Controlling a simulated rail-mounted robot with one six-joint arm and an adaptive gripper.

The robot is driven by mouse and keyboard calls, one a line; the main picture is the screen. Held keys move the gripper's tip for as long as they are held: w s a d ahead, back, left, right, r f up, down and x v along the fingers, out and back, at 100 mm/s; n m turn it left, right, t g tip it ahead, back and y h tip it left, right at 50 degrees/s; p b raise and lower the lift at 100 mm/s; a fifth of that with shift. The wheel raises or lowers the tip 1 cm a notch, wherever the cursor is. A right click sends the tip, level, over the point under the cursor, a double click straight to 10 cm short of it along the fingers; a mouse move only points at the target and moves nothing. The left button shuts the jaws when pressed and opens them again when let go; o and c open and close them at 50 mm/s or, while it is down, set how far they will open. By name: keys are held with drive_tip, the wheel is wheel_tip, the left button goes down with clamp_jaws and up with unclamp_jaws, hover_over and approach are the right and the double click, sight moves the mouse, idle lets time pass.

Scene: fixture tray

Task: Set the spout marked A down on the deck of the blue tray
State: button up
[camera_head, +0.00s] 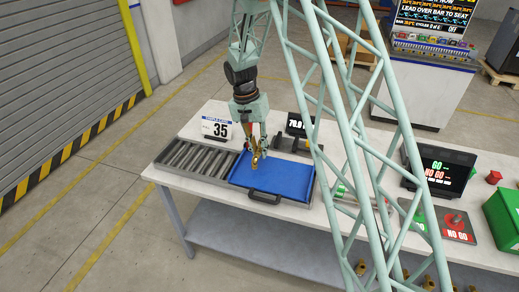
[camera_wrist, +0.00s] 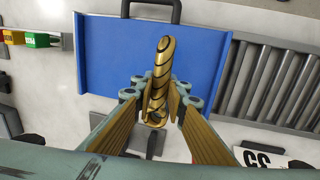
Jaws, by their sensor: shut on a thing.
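A brass-coloured spout with dark spiral bands (camera_wrist: 158,75) is between the fingers of my gripper (camera_wrist: 155,105) in the wrist view. My gripper is shut on it. No mark A can be read on the spout. In the head view my gripper (camera_head: 257,147) and the spout (camera_head: 255,161) are over the back part of the blue tray (camera_head: 283,183). The tray lies on the white table, and its deck (camera_wrist: 110,65) looks bare. I cannot tell whether the spout touches the deck or hangs above it.
A grey roller rack (camera_head: 197,161) adjoins the tray's left side in the head view. A sign reading 35 (camera_head: 217,128) and a small display (camera_head: 300,125) stand behind. The tray's black handle (camera_head: 264,198) is at the front.

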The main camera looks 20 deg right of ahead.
drive_tip(key=shift+f+b, duration=1.85)
drive_tip(key=shift+f, duration=1.6)
drive_tip(key=o, duration=0.9)
drive_tip(key=shift+o, duration=0.5)
drive_tip(key=o, duration=0.5)
drive_tip(key=shift+r, duration=0.1)
drive_tip(key=shift+r+p, duration=1.1)
drive_tip(key=shift+r, duration=2.3)
